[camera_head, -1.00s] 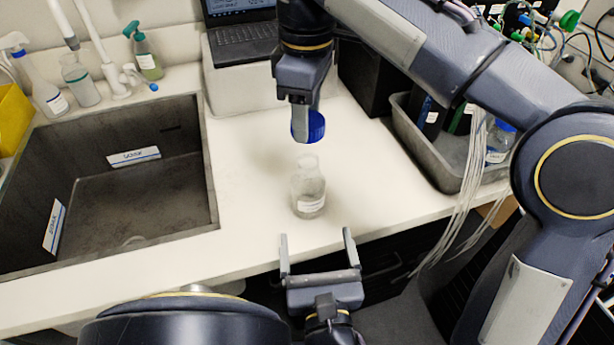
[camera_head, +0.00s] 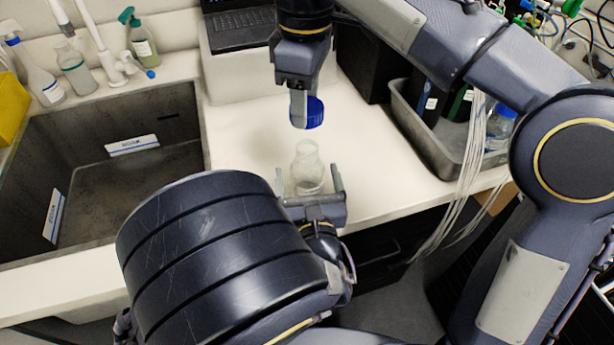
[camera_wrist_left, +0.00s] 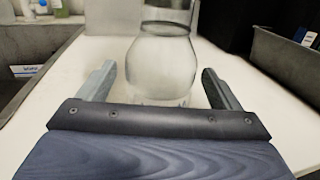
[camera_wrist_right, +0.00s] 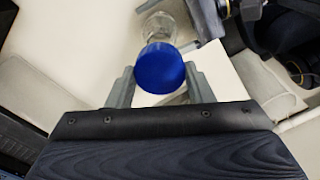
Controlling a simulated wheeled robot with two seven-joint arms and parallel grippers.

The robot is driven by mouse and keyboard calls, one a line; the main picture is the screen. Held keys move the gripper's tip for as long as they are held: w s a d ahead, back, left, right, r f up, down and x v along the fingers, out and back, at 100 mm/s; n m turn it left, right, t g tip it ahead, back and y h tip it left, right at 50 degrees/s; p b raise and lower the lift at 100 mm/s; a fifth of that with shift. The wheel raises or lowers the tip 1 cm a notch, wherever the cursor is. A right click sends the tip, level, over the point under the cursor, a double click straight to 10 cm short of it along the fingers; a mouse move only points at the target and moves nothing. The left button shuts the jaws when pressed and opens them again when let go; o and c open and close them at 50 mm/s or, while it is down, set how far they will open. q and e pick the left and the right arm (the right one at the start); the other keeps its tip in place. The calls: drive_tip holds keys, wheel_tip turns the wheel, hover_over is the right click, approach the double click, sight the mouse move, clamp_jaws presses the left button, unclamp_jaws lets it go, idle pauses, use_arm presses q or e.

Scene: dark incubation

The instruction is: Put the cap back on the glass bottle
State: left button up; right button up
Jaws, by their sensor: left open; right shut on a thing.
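The clear glass bottle (camera_head: 307,165) stands upright and uncapped on the white bench. My left gripper (camera_head: 309,182) is open with a finger on each side of the bottle's lower part. In the left wrist view the bottle (camera_wrist_left: 162,65) stands between the open fingers, with its top out of view. My right gripper (camera_head: 299,112) is shut on the blue cap (camera_head: 314,113), pointing down above the bottle. The cap is apart from the bottle's mouth. In the right wrist view the cap (camera_wrist_right: 160,69) sits between the fingertips and partly covers the bottle (camera_wrist_right: 160,27).
A dark sink (camera_head: 130,185) lies at the left. A grey tray (camera_head: 437,153) with bottles stands at the right. Spray bottles (camera_head: 140,42) stand at the back left. Bench around the bottle is clear.

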use_arm(q)
drive_tip(key=shift+w, duration=0.2)
drive_tip(key=c, duration=1.5)
use_arm(e)
drive_tip(key=shift+f, duration=2.5)
drive_tip(key=shift+f, duration=0.85)
drive_tip(key=shift+f, duration=0.55)
